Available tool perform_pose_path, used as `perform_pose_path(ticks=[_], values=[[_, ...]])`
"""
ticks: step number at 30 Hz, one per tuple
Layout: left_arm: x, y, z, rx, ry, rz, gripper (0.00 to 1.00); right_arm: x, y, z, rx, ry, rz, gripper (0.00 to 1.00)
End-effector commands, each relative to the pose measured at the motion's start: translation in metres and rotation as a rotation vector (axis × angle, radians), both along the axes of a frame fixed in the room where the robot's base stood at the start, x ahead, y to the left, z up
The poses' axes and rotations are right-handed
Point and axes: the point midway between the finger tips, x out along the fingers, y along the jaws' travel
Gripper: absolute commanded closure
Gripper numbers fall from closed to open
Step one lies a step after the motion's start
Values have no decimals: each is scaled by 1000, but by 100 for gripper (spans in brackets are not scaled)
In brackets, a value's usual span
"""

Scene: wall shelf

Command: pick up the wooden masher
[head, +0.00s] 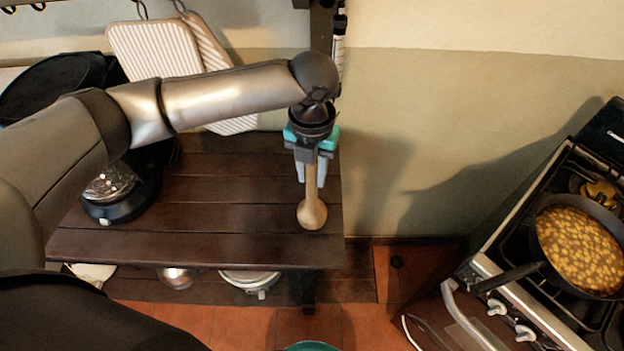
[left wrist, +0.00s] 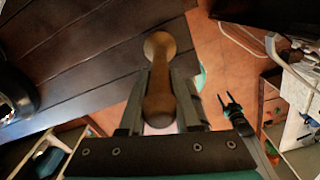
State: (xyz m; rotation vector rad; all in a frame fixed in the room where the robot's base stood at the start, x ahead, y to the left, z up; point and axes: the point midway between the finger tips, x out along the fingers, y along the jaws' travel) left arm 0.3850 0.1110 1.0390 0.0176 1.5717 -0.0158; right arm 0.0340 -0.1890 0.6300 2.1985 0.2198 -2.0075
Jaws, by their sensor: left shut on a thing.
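The wooden masher (head: 312,212) hangs roughly upright, wide end down, over the right front corner of the dark wooden shelf (head: 230,215) in the head view. Whether its wide end touches the boards I cannot tell. My left gripper (head: 311,180) points down and is shut on the masher's handle. In the left wrist view the masher (left wrist: 160,80) runs between the fingers of the left gripper (left wrist: 158,100), its round end away from the camera. A dark forked part, seemingly my right gripper (left wrist: 230,104), shows small at the right there; its opening is unclear.
A black appliance (head: 125,200) stands at the shelf's left, with a dark pan (head: 50,88) behind. Striped pot holders (head: 155,48) hang at the back. A stove with a filled pan (head: 578,250) stands right. Pots (head: 250,280) sit below. The shelf's middle is clear.

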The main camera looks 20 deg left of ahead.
Motion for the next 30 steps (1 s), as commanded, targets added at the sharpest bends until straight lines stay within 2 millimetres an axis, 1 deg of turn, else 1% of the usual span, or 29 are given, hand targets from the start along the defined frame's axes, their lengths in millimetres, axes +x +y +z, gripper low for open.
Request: perform_pose_path(ticks=[4, 6, 7, 11, 18, 24, 30], values=[[2, 0, 18, -2, -6, 1, 100, 0, 0, 1, 0, 0, 0, 50], [2, -1, 31, -3, -7, 1, 100, 0, 0, 1, 0, 0, 0, 50], [0, -1, 34, -2, -4, -1, 100, 0, 0, 1, 0, 0, 0, 50], [-27, -8, 30, -3, -1, -5, 100, 0, 0, 1, 0, 0, 0, 50], [-85, -25, 30, -3, 0, -7, 100, 0, 0, 0, 1, 0, 0, 50], [-129, -38, 30, -3, 0, -6, 100, 0, 1, -1, 1, 0, 0, 50], [-159, -47, 30, -3, 0, -3, 100, 0, 1, -1, 1, 0, 0, 50]])
